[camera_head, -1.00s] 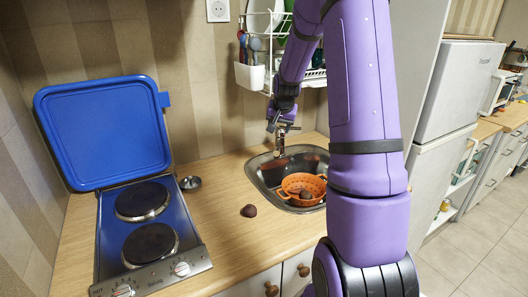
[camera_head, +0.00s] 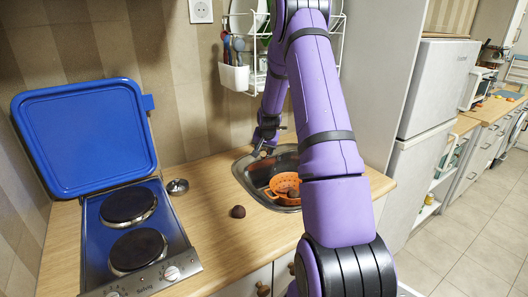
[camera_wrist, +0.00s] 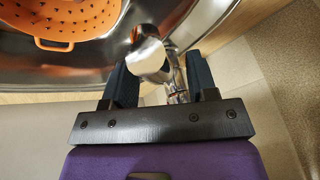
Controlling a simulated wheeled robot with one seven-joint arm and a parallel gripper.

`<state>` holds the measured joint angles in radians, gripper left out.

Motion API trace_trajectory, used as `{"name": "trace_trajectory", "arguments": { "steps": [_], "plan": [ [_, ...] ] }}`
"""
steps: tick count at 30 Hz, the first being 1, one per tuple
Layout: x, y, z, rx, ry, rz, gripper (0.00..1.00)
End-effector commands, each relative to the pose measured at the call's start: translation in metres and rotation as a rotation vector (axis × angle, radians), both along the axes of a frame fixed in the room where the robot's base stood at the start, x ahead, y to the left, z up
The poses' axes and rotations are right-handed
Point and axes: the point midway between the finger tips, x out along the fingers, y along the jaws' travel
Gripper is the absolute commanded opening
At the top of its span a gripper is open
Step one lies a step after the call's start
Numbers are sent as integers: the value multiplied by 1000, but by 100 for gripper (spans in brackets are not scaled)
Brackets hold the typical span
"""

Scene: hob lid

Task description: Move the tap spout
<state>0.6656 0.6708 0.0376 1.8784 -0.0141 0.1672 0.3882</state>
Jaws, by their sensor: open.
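The tap spout (camera_wrist: 150,55) is a shiny metal tube with a rounded end. In the wrist view it lies between the two dark fingers of my gripper (camera_wrist: 158,68), with bare space visible beside it. My gripper is open around the spout, and I cannot tell whether a finger touches it. In the head view my gripper (camera_head: 264,148) is low over the back left rim of the sink (camera_head: 246,178). There the spout is mostly hidden and too small to make out clearly.
An orange colander (camera_head: 284,183) with a dark round item inside stands in the sink; it also shows in the wrist view (camera_wrist: 62,22). The hob's blue lid (camera_head: 84,135) stands open. A dish rack (camera_head: 252,62) hangs above.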

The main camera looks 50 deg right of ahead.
Motion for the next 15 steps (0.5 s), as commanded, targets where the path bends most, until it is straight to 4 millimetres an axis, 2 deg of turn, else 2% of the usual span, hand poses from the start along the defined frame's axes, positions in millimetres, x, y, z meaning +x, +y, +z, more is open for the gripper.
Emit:
{"name": "trace_trajectory", "arguments": {
  "steps": [6, 14, 15],
  "plan": [
    [5, -3, -13, -1, -1, 1, 53],
    [6, -4, -14, -1, -1, 1, 53],
    [6, -3, -14, -1, -1, 1, 50]
  ]
}}
